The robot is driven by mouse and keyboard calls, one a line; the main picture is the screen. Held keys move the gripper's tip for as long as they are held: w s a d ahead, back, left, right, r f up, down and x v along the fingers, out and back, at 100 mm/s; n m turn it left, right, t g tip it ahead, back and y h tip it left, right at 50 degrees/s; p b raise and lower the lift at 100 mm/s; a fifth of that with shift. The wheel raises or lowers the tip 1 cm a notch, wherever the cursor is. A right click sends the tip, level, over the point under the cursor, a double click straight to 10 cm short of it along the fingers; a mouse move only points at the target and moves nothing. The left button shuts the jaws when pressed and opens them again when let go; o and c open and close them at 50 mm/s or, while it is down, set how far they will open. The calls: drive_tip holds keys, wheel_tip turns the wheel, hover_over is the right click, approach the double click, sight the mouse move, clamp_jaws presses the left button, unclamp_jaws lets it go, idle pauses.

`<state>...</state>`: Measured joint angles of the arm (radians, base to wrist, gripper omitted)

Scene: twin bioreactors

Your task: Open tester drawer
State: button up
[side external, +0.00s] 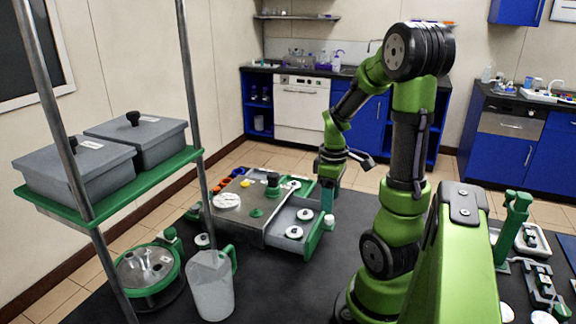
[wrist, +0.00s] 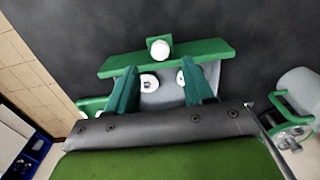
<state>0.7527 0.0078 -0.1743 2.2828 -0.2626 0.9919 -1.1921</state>
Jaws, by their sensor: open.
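The tester (side external: 245,215) is a low grey box with a green knob and a yellow button on top, standing on the dark table. Its grey drawer (side external: 283,222) stands pulled out on the right side, with white discs lying inside. The drawer has a green front (wrist: 205,52) and a green handle with a white round knob (wrist: 159,50). The white knob also shows in the side view (side external: 329,221). My gripper (wrist: 158,67) is open and empty, its two green fingers apart on either side of the drawer's middle. In the side view my gripper (side external: 328,200) is just above the handle; contact cannot be told.
A clear jug with a green handle (side external: 211,285) stands left of the drawer, beside a round green-rimmed device (side external: 147,270). A green rack shelf (side external: 120,190) on metal posts holds two grey lidded boxes. Dark table is bare in front of the drawer.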

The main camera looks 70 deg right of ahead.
wheel_tip(320, 180, up, 12)
idle(0.3)
drive_tip(key=shift+f, duration=0.15)
drive_tip(key=w+a+m+t, duration=0.3)
drive_tip(key=w+a, duration=0.1)
drive_tip(key=a, duration=0.3)
drive_tip(key=w+a+m+t, duration=0.2)
drive_tip(key=w+a+m, duration=0.15)
drive_tip(key=a, duration=0.35)
drive_tip(key=a+r+n+t+y, duration=0.1)
drive_tip(key=a+n+t+y, duration=0.1)
drive_tip(key=a, duration=0.9)
drive_tip(key=shift+s+a+r, duration=0.3)
drive_tip(key=shift+s+a, duration=0.1)
